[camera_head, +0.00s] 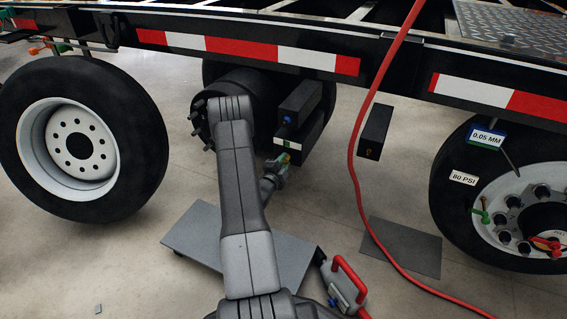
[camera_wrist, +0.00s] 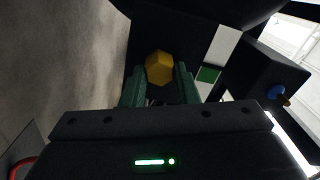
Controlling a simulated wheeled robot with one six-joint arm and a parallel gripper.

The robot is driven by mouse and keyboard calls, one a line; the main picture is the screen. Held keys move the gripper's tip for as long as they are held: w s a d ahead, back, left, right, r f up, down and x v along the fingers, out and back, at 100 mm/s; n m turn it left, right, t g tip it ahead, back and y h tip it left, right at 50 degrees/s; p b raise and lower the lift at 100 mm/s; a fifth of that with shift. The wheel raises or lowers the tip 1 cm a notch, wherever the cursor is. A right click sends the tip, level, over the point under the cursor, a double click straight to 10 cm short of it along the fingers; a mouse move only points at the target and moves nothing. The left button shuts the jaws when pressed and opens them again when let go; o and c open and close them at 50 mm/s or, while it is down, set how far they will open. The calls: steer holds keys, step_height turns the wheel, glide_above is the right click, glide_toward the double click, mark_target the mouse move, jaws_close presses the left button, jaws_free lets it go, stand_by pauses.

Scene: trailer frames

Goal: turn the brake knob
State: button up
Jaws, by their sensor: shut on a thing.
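A yellow, faceted knob (camera_wrist: 159,68) sits on the face of a dark box in the wrist view. I take it as the brake knob, though no label can be read. My gripper (camera_head: 281,163) has its two green fingers on either side of the knob, shut on it. In the head view the gripper is at the lower front of the dark box (camera_head: 314,131) under the trailer frame. The knob shows there only as a small yellow spot (camera_head: 285,157), mostly hidden by the fingers. A white and green label (camera_wrist: 208,75) is right of the knob.
A blue knob (camera_head: 287,120) is on the box above; it also shows in the wrist view (camera_wrist: 277,92). A separate box (camera_head: 374,132) hangs to the right. A red hose (camera_head: 352,150) runs down to the floor. Wheels (camera_head: 85,140) stand left and right (camera_head: 515,200).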

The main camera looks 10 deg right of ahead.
steer(key=m, duration=0.4)
steer(key=shift+f+m, duration=0.1)
steer(key=shift+m, duration=2.7)
steer(key=o, duration=1)
steer(key=shift+f, duration=0.1)
steer(key=p+v, duration=0.3)
steer(key=v, duration=1)
steer(key=shift+s+a+p, duration=0.2)
steer(key=shift+s+p, duration=0.15)
